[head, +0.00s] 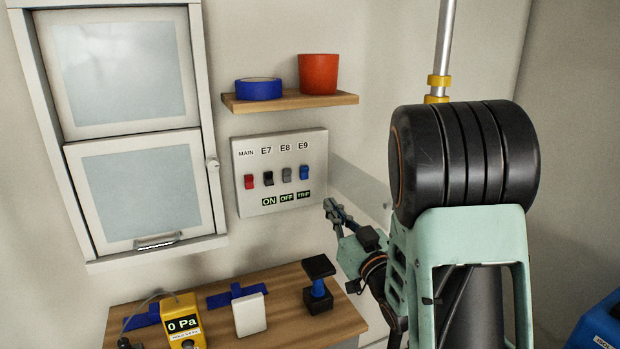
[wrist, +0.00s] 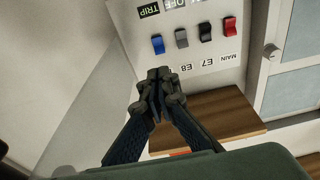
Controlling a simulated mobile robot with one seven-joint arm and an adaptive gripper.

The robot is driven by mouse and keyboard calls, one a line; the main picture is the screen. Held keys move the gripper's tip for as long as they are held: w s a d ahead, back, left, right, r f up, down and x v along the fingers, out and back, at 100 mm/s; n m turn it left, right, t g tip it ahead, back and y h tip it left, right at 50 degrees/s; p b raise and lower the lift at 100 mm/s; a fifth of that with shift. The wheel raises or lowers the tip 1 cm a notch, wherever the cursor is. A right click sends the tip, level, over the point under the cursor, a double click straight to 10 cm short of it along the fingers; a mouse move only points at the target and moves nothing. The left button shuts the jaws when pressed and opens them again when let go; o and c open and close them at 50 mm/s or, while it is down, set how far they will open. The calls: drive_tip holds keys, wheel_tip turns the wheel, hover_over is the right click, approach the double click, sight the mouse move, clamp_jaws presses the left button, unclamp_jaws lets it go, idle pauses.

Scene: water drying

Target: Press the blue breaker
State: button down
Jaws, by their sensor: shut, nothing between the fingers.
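The breaker panel (head: 281,140) is a pale plate on the wall with a row of switches. The blue breaker (head: 304,173) is at the right end under the label E9, with a TRIP tag below it. A red, a black and a grey breaker sit to its left. In the wrist view the panel looks upside down, and the blue breaker (wrist: 157,44) is at the left. My gripper (head: 331,207) is shut and empty, right of and below the panel in the head view. In the wrist view the shut fingertips (wrist: 159,75) appear just below the blue breaker, apart from it.
A wooden shelf (head: 290,101) above the panel holds blue tape (head: 259,89) and an orange cup (head: 318,74). A window cabinet (head: 132,120) is on the left.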

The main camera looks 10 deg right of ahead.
sight(305, 168)
drive_tip(key=p+x, duration=0.2)
drive_tip(key=x, duration=1.1)
drive_tip(key=shift+w, duration=0.25)
drive_tip(key=shift+r, duration=0.15)
drive_tip(key=p, duration=0.1)
drive_tip(key=r+g+p, duration=0.1)
drive_tip(key=p, duration=0.1)
drive_tip(key=shift+w+a+r+g+h, duration=0.15)
drive_tip(key=shift+w+r+g+h, duration=0.1)
drive_tip(key=shift+w+g+h, duration=0.1)
drive_tip(key=shift+w+r+g+p, duration=0.15)
drive_tip(key=shift+g+p, duration=0.2)
drive_tip(key=shift+p, duration=0.65)
drive_tip(key=shift+b, duration=0.35)
drive_tip(key=shift+a, duration=0.1)
